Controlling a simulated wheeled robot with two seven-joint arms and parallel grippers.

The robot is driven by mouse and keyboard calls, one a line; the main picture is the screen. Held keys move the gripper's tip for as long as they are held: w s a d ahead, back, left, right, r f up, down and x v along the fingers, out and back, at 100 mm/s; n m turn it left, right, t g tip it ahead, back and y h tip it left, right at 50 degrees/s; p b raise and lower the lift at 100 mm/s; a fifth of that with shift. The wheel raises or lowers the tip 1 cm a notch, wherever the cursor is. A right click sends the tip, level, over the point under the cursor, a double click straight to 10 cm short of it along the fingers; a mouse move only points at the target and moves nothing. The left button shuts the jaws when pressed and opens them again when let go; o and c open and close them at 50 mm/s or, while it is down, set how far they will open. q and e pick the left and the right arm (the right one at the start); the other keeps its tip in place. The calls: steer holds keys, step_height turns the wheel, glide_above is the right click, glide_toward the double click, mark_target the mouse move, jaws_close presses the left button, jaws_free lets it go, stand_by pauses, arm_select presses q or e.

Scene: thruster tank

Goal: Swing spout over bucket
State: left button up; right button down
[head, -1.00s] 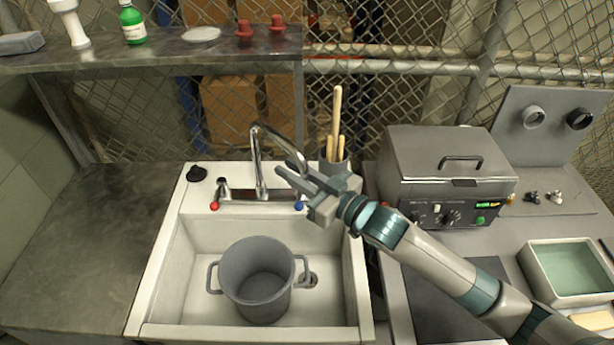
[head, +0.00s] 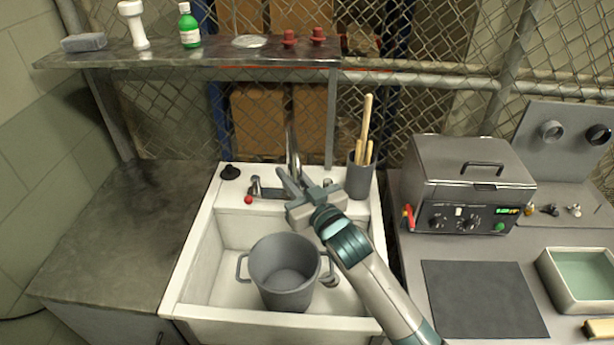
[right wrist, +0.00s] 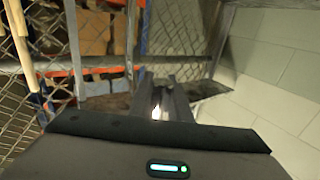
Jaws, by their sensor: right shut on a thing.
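The chrome faucet spout (head: 292,145) rises behind the white sink (head: 200,235) and is seen nearly edge-on. My right gripper (head: 292,183) is at the spout, shut on it, above the back of the sink. The gripper hides the spout's outlet end. In the right wrist view the fingers (right wrist: 165,97) have a small bright piece between them. The grey two-handled bucket (head: 284,270) stands upright in the sink, in front of and below the gripper. My left gripper is not in view.
A grey cup (head: 361,180) with wooden-handled tools stands right of the faucet. A metal box with a lid (head: 470,170) sits on the right counter. A black stopper (head: 229,172) lies on the sink's back left. The left counter (head: 120,220) is clear.

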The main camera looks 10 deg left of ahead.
steer(key=a, duration=0.2)
steer(key=shift+s+a+r, duration=0.1)
steer(key=shift+a+r, duration=0.15)
steer(key=shift+a, duration=0.15)
steer(key=c, duration=1.7)
jaws_free()
steer(key=shift+o, duration=0.3)
steer(key=shift+w+f, duration=0.2)
steer(key=shift+s, duration=0.1)
steer(key=b+v, duration=0.5)
steer(key=v, duration=1.2)
